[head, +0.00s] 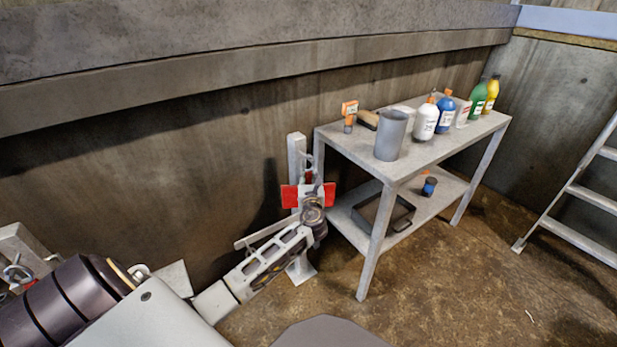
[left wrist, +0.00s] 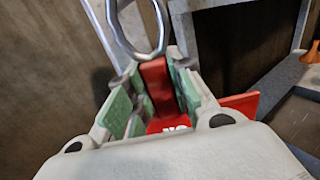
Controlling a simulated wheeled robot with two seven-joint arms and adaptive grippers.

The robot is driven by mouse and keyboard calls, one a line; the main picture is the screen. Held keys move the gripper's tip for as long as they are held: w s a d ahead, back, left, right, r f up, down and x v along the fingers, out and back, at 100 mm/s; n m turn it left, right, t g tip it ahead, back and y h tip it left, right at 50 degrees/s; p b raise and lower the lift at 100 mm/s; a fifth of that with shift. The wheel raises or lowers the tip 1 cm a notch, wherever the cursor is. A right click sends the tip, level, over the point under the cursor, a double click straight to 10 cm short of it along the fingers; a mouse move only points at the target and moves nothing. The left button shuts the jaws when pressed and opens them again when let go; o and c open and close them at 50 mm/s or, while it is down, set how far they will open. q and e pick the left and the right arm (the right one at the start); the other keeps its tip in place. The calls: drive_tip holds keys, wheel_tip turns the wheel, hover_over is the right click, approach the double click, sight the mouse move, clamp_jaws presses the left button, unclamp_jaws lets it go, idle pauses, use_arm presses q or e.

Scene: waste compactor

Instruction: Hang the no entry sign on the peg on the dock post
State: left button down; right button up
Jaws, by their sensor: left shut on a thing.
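The no entry sign (head: 290,196) is red with a pale middle and is in front of the dock post (head: 296,150), a pale upright post on a foot plate. My left gripper (head: 311,199) is shut on the sign. In the left wrist view the gripper (left wrist: 155,95) has its green pads on both sides of the red sign (left wrist: 240,104), and a metal ring (left wrist: 138,50) stands above the pads. The peg is hard to make out behind the sign and gripper; I cannot tell whether the ring is around it. My right gripper is not in view.
A grey table (head: 352,145) with a lower shelf stands close right of the post. It carries a grey cup (head: 391,136) and several bottles. A black tray (head: 364,219) is on the shelf. A ladder (head: 575,190) stands at right. A concrete wall is behind the post.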

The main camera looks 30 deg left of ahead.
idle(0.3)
use_arm(q)
drive_tip(key=c, duration=1.2)
unclamp_jaws()
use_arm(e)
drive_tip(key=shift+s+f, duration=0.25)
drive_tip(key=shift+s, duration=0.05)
use_arm(q)
drive_tip(key=shift+s, duration=0.1)
drive_tip(key=shift+v, duration=5.95)
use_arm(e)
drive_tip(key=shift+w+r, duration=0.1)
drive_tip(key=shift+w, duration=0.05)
